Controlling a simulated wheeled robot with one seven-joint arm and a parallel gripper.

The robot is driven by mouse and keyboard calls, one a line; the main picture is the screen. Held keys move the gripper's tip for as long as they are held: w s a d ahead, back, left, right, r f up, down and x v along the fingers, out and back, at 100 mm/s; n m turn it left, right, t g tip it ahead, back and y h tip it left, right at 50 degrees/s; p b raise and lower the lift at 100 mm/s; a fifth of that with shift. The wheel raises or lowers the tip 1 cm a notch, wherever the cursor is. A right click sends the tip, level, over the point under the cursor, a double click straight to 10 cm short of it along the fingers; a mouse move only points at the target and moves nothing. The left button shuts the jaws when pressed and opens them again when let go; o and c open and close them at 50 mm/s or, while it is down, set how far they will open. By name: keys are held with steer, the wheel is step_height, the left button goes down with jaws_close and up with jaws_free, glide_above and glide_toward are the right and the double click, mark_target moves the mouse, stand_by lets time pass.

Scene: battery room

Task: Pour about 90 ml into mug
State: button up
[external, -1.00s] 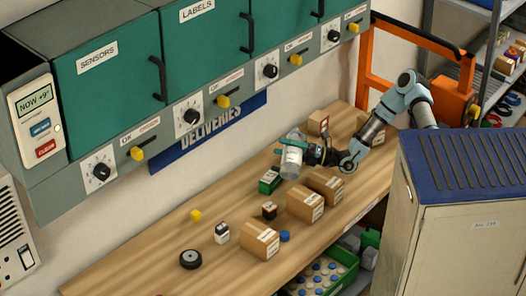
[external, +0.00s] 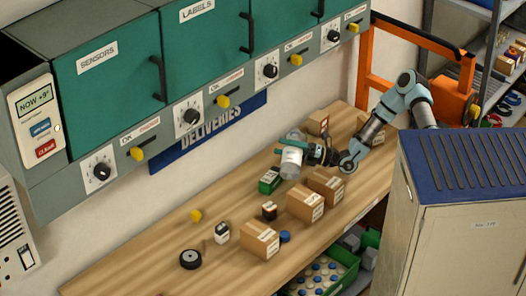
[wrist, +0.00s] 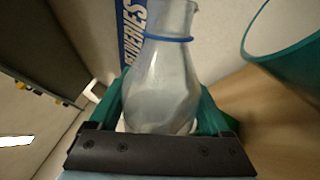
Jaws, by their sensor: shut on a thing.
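My gripper (wrist: 160,118) has its teal fingers shut on a clear glass flask (wrist: 165,75) with a blue ring at its neck. The flask fills the middle of the wrist view, its neck towards the top. In the external view the flask (external: 291,162) is held above the bench, near a small green box. A round vessel with a teal rim (wrist: 283,54) is cut off at the right of the wrist view, apart from the flask. I cannot tell if it is the mug, and no mug is clear in the external view. The liquid level is unclear.
Cardboard boxes (external: 304,204) stand along the front of the wooden bench (external: 150,262). The green box (external: 269,181), a dark jar (external: 269,211), a white-labelled item (external: 221,233) and a black disc (external: 190,259) are also there. Teal cabinets (external: 110,75) overhang the back.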

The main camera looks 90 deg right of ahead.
stand_by(0.4)
steer(key=shift+f+n, duration=0.2)
steer(key=shift+n, duration=0.2)
steer(key=r+n+p, duration=0.2)
steer(key=d+r+n+y+p, duration=0.1)
steer(key=n+p, duration=0.1)
steer(key=r+n+y+p, duration=0.1)
steer(key=r+n, duration=0.1)
steer(key=shift+s+d+r+g+p, duration=0.1)
steer(key=shift+d+r+g+p, duration=0.1)
steer(key=shift+r+g+p, duration=0.15)
steer(key=n, duration=0.2)
steer(key=shift+a+r+n+g+y+p, duration=0.15)
steer(key=shift+a+n+g+y+p, duration=0.15)
steer(key=shift+a+y+p, duration=0.1)
steer(key=shift+a+n, duration=0.2)
steer(key=shift+n, duration=1)
steer(key=n, duration=0.1)
steer(key=n+g, duration=0.1)
steer(key=n, duration=0.1)
steer(key=shift+w+a+f, duration=0.2)
steer(key=shift+a+f, duration=0.05)
steer(key=shift+f, duration=0.1)
